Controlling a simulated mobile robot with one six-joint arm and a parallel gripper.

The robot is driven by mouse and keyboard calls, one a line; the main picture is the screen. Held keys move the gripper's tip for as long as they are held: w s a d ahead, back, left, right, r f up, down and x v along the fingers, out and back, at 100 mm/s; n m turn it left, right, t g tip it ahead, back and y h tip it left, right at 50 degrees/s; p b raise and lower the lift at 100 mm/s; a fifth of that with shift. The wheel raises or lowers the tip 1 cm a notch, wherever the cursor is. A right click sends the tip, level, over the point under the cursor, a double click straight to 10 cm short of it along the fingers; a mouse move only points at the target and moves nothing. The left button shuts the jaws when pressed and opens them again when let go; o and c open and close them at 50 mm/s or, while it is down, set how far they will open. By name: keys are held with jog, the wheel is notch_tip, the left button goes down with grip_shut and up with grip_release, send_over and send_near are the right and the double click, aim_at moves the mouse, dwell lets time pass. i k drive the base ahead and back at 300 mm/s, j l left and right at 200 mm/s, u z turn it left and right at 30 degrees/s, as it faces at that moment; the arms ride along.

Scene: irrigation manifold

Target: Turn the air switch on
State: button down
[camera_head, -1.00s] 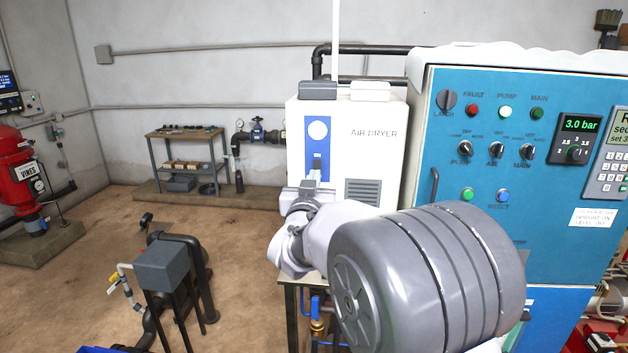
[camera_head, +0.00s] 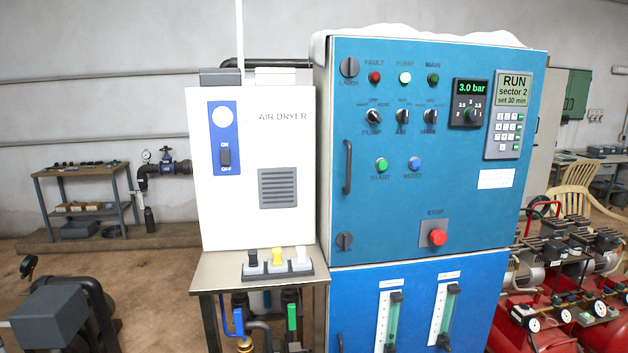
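The AIR selector knob (camera_head: 402,117) sits on the blue control panel (camera_head: 345,110), between the PUMP knob (camera_head: 373,117) and the MAIN knob (camera_head: 429,117). It is black with a light pointer, under an OFF mark; its exact setting is too small to tell. The white air dryer (camera_head: 255,215) stands left of the panel. Its dark rocker switch (camera_head: 225,157) is on a blue plate, between ON above and OFF below; which side is pressed I cannot tell. My gripper is not in view now.
A small table (camera_head: 205,278) below the dryer holds a block with black, yellow and white parts. A red stop button (camera_head: 438,237) and a door handle (camera_head: 348,167) stick out from the panel. Red compressors (camera_head: 565,275) stand at right. A dark pump unit (camera_head: 50,318) is at lower left.

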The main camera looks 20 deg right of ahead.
aim_at(403, 116)
jog(key=z, duration=1.25)
